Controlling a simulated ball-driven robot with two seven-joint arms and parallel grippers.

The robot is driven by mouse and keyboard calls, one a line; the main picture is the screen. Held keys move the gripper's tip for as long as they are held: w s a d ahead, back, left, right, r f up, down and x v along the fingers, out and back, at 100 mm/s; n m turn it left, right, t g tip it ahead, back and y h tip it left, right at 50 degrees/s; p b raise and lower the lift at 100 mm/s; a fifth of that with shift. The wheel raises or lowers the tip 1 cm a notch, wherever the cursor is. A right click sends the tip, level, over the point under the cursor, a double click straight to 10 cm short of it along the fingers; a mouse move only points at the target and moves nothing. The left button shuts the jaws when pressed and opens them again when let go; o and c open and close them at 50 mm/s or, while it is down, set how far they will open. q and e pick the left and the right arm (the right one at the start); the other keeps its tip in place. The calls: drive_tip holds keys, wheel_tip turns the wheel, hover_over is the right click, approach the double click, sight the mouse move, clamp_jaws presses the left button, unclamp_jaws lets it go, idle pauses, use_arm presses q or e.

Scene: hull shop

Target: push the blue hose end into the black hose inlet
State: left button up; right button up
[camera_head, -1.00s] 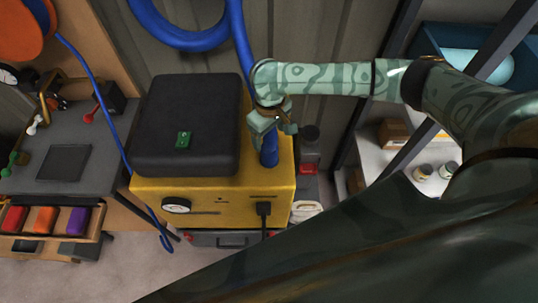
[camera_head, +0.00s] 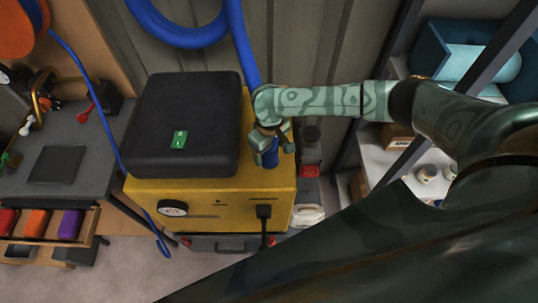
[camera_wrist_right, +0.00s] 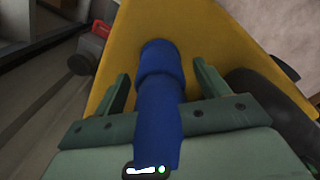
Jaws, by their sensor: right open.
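The blue hose end (camera_head: 270,159) stands on the top right part of the yellow machine (camera_head: 215,192). In the right wrist view the blue hose end (camera_wrist_right: 160,70), with a thicker collar, meets the yellow top. The black inlet is not visible; the hose covers that spot, so I cannot tell how deep the end sits. My right gripper (camera_head: 270,140) is open around the hose. In the wrist view its two fingers (camera_wrist_right: 163,86) stand on either side of the hose with gaps. My left gripper is not in view.
A black box-shaped cover (camera_head: 185,125) with a green switch is on the machine, left of the gripper. A blue hose coil (camera_head: 180,35) hangs behind. A workbench (camera_head: 60,165) is at left, a shelf (camera_head: 385,160) at right. A black plug (camera_head: 264,212) is on the machine's front.

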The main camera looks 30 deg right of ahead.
drive_tip(key=shift+f, duration=0.5)
drive_tip(key=shift+r, duration=0.1)
drive_tip(key=c, duration=1)
